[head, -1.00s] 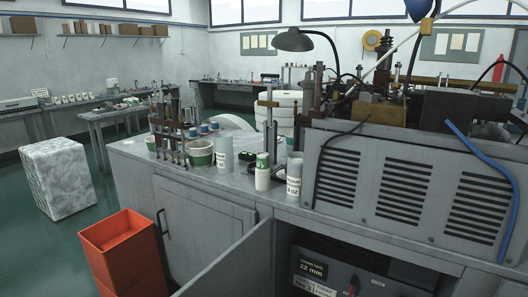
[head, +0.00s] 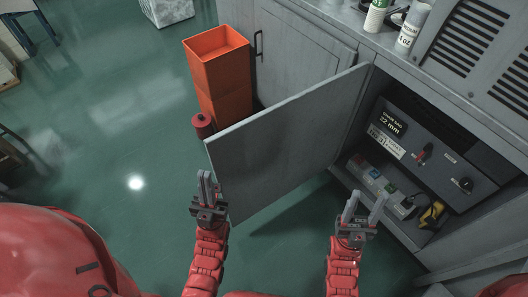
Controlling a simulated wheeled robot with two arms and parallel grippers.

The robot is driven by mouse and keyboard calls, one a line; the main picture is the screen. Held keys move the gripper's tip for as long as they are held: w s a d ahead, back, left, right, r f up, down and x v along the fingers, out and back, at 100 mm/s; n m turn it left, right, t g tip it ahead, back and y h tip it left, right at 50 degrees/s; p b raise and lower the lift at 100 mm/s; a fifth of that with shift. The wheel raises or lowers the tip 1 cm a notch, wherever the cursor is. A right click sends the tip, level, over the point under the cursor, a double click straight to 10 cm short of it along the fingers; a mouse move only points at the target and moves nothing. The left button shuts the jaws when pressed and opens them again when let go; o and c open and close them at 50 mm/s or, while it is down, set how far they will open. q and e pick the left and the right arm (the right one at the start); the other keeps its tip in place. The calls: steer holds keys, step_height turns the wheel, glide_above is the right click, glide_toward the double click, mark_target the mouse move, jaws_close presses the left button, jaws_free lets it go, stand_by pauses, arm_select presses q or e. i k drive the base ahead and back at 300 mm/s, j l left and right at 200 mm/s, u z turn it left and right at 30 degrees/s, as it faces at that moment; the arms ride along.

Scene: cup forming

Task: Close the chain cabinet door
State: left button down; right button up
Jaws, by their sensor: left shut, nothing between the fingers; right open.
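The chain cabinet door (head: 285,140) is a grey panel that stands wide open, swung out from the cabinet front toward me. Its hinged side is at the right, and its free edge is at the left. The open cabinet (head: 440,150) shows a dark panel with a "22 mm" label, a red-handled switch and a black knob. My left gripper (head: 206,176) is shut and empty, just left of the lower part of the door's free edge; I cannot tell whether it touches. My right gripper (head: 365,203) is open and empty, in front of the cabinet opening, right of the door.
Stacked orange bins (head: 218,65) stand on the floor behind the door, before a closed grey cabinet door (head: 295,55). A small red cylinder (head: 202,126) shows near the door's upper free corner. Bottles (head: 410,28) stand on the bench. The green floor at left is mostly clear.

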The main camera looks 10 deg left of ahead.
mark_target(260, 160)
steer(key=i+j+u, duration=0.1)
steer(key=u, duration=0.35)
steer(key=i+j+u, duration=0.1)
steer(key=u, duration=0.3)
steer(key=i+j+u, duration=0.15)
steer(key=u, duration=0.3)
steer(key=i+u, duration=0.15)
steer(key=u, duration=0.3)
steer(key=i, duration=0.75)
steer(key=i+j+z, duration=0.1)
steer(key=i, duration=0.65)
steer(key=i+j, duration=0.1)
steer(key=i, duration=0.7)
steer(key=z, duration=0.5)
steer(key=i+z, duration=0.1)
steer(key=z, duration=0.4)
steer(key=j+z, duration=0.1)
steer(key=z, duration=0.4)
steer(key=i+z, duration=0.1)
steer(key=z, duration=0.4)
steer(key=j+z, duration=0.1)
steer(key=z, duration=2.05)
steer(key=j+z, duration=0.45)
steer(key=j, duration=0.25)
steer(key=k+j+z, duration=0.15)
steer(key=j+z, duration=0.25)
steer(key=j, duration=0.3)
